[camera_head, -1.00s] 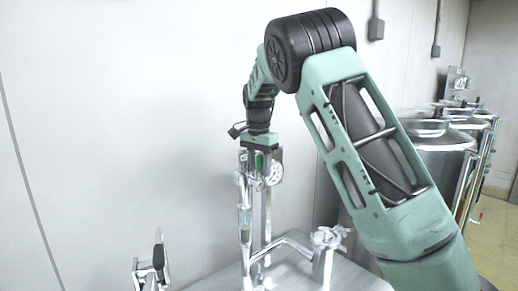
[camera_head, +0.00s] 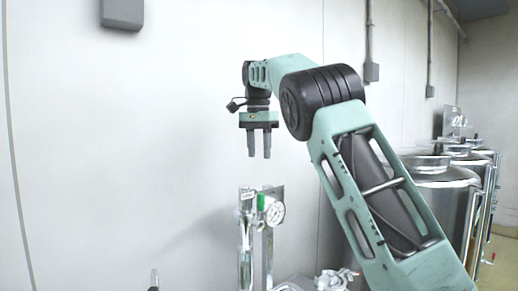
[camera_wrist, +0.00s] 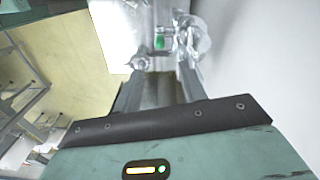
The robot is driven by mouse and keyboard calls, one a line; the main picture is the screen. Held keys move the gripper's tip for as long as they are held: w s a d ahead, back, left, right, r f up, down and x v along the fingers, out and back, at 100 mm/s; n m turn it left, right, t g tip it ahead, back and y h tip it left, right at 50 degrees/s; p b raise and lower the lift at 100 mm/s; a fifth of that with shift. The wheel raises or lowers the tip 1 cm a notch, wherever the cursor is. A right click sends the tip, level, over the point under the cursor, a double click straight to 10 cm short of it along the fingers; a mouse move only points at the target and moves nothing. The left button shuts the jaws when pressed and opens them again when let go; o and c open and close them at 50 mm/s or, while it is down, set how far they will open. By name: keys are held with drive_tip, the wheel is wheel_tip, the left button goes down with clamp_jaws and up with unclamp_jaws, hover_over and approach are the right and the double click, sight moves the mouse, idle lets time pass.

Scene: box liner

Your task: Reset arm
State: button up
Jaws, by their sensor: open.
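My green arm stands at the right of the head view, bent at its black elbow. My gripper (camera_head: 260,144) hangs from its end, fingers pointing down, in front of the pale wall. Its two grey fingers are apart, with nothing between them. In the wrist view my gripper (camera_wrist: 158,90) also shows empty, its fingers reaching up the picture. The metal stand with a round gauge (camera_head: 276,213) and a green part is below the fingertips, apart from them. The green part also shows in the wrist view (camera_wrist: 159,42).
Large steel tanks (camera_head: 435,200) stand at the right behind my arm. Grey boxes (camera_head: 122,12) with conduit are on the wall. Shiny metal fittings (camera_head: 335,279) lie at the bottom edge. The space around my gripper before the wall is clear.

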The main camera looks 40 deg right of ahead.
idle(0.7)
drive_tip(key=s+a+f+n+y+b, duration=0.1)
drive_tip(key=s+a+f+n+b, duration=0.35)
drive_tip(key=a+f, duration=0.7)
drive_tip(key=s+a+f+n+y+b, duration=0.1)
drive_tip(key=s+a+f+n+b, duration=0.1)
drive_tip(key=s+a+f+n, duration=0.9)
drive_tip(key=s+a+f+n+b, duration=0.1)
drive_tip(key=s+a+f+n, duration=0.1)
drive_tip(key=s+f, duration=0.3)
drive_tip(key=s+a+f+n+b, duration=0.2)
drive_tip(key=s+a+f+n, duration=0.1)
drive_tip(key=s, duration=0.5)
drive_tip(key=s+a+f+n+h+b, duration=0.1)
drive_tip(key=s+a+f+n, duration=0.1)
drive_tip(key=s+a+f, duration=0.2)
drive_tip(key=s+f, duration=0.2)
drive_tip(key=s, duration=0.1)
drive_tip(key=shift+s+a+f+n, duration=0.25)
drive_tip(key=shift+f+n, duration=0.1)
